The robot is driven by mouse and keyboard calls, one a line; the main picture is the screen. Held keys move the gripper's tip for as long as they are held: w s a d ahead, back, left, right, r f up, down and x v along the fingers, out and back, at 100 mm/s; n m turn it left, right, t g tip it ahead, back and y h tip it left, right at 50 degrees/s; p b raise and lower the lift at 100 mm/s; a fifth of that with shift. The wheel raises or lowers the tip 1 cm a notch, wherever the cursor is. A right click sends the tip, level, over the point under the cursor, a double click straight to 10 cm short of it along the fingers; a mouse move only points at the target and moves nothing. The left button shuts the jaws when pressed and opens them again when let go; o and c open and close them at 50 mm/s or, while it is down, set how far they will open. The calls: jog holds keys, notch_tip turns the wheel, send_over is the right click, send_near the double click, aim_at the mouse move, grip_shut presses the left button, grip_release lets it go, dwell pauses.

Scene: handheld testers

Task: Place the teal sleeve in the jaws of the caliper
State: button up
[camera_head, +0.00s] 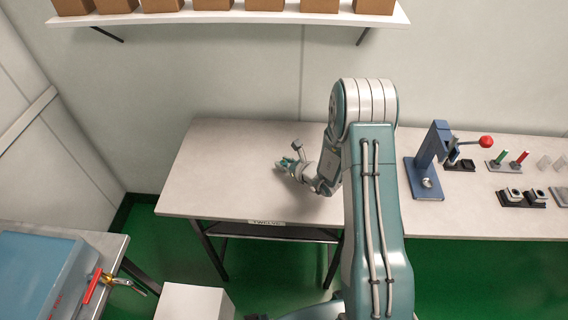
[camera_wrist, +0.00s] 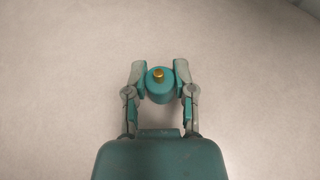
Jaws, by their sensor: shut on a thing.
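My gripper (camera_wrist: 160,78) is shut on a short teal cylinder (camera_wrist: 157,95), which I take for the teal sleeve. A small brass piece shows at its top. One finger presses on each side of it in the wrist view. In the head view my gripper (camera_head: 287,164) is over the left part of the long table, and the sleeve is too small to make out clearly there. I cannot make out a caliper in either view.
The long table (camera_head: 215,185) is bare around my gripper. At right stand a blue press (camera_head: 432,158) with a red knob, green and red pins (camera_head: 511,157), and dark blocks (camera_head: 522,197).

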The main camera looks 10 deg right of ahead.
jog(key=shift+a+f, duration=0.25)
jog(key=shift+a, duration=0.45)
jog(key=o, duration=0.7)
jog(key=shift+d, duration=0.1)
jog(key=shift+c, duration=0.2)
jog(key=shift+o, duration=1.2)
jog(key=shift+d, duration=0.35)
